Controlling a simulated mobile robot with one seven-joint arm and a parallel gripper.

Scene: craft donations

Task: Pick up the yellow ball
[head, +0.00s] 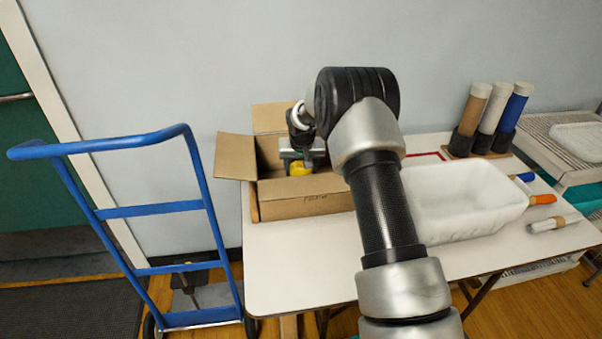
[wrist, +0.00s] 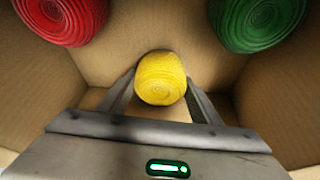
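The yellow ball (wrist: 161,78) has a ridged, wound surface and sits between the two fingers of my gripper (wrist: 161,88) in the wrist view. A finger lies against each side of it, with no gap that I can see. The fingertips are partly hidden by the ball.
A red ball (wrist: 65,18) and a green ball (wrist: 257,22) lie in the box beside the yellow one. A white bin (head: 465,215) stands right of the box, with upright tubes (head: 492,110) behind. A blue hand truck (head: 150,210) stands left of the table.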

